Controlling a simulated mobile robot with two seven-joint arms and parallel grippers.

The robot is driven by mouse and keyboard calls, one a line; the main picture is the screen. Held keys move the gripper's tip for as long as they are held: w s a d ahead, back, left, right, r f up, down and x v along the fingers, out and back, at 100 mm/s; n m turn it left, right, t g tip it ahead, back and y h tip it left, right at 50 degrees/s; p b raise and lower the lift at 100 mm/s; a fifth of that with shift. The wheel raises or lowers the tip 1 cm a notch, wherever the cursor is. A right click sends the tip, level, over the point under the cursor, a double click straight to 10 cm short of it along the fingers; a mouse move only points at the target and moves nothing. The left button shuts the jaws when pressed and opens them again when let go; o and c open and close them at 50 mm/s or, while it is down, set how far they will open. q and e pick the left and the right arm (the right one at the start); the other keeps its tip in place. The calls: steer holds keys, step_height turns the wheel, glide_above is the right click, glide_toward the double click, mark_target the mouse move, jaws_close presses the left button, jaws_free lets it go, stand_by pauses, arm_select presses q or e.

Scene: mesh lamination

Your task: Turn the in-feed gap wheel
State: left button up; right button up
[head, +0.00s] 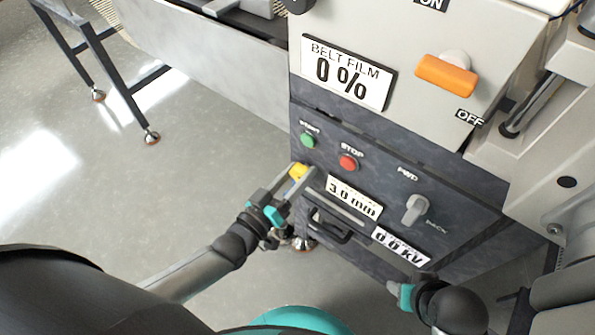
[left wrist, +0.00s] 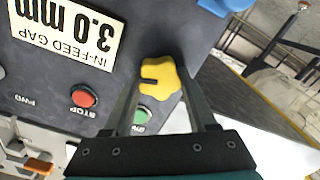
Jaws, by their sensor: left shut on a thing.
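The in-feed gap wheel is a yellow lobed knob (left wrist: 161,92) with a dark mark, on the dark control panel (left wrist: 150,30). It also shows in the head view (head: 298,171), partly covered by my fingers. My left gripper (head: 290,185) is shut on the yellow wheel, with one finger on each side of it in the left wrist view (left wrist: 163,100). A label beside the wheel reads in-feed gap 3.0 mm (head: 354,198). My right gripper (head: 402,292) is at the bottom right, apart from the panel controls; its fingers are too unclear to read.
Near the wheel are a green start button (head: 307,140) and a red stop button (head: 348,162). A grey selector (head: 415,209), a kV display (head: 401,246) and a black handle (head: 330,226) are on the panel. Above are an orange switch (head: 446,75) and a belt film display (head: 346,73). Open floor lies left.

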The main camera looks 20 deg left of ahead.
stand_by(0.5)
arm_select(q)
steer(key=o, duration=1.4)
steer(key=shift+c, duration=0.2)
arm_select(e)
steer(key=shift+f, duration=0.1)
arm_select(q)
steer(key=shift+s+a, duration=0.15)
steer(key=shift+s, duration=0.35)
steer(key=p+v, duration=0.3)
steer(key=v, duration=1.1)
steer(key=shift+p, duration=0.4)
arm_select(e)
steer(key=s+f+g, duration=0.1)
steer(key=s+f, duration=0.2)
steer(key=f, duration=0.4)
steer(key=shift+d+f, duration=0.15)
steer(key=shift+d, duration=0.1)
arm_select(q)
steer(key=shift+s, duration=0.15)
arm_select(e)
steer(key=shift+s, duration=0.15)
